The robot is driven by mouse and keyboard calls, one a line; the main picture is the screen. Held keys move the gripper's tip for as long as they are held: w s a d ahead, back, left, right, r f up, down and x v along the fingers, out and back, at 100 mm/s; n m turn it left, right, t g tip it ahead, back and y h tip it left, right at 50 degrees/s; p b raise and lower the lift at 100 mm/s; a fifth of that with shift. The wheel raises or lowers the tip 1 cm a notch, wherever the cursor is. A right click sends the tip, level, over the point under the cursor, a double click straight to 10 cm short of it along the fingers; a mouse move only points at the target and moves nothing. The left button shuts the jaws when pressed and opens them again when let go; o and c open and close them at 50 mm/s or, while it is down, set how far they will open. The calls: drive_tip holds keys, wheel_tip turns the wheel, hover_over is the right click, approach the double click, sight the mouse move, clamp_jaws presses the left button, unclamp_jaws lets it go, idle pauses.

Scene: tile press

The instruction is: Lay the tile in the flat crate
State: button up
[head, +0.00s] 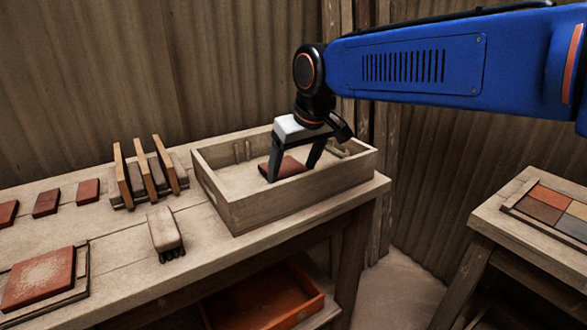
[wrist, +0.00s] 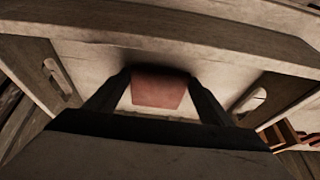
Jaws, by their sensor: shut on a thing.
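The tile (head: 290,167) is a flat reddish-brown square inside the flat crate (head: 290,202), a shallow pale wooden box at the right end of the bench. My gripper (head: 290,174) reaches down into the crate, with its two dark fingers on either side of the tile. It is shut on the tile. In the wrist view the tile (wrist: 160,90) shows between the fingers, over the crate's pale floor (wrist: 95,65). The crate's near wall hides part of the floor, so I cannot tell whether the tile touches it.
A wooden rack (head: 148,175) with upright slats and a brush (head: 165,232) stand left of the crate. Small red tiles (head: 46,202) and a large red tile (head: 38,278) lie further left. An orange tray (head: 265,300) is below the bench. A second table (head: 510,225) is at right.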

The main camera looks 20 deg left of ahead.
drive_tip(key=shift+f, duration=0.25)
drive_tip(key=shift+f, duration=0.15)
drive_tip(key=o, duration=1.2)
drive_tip(key=v, duration=1.2)
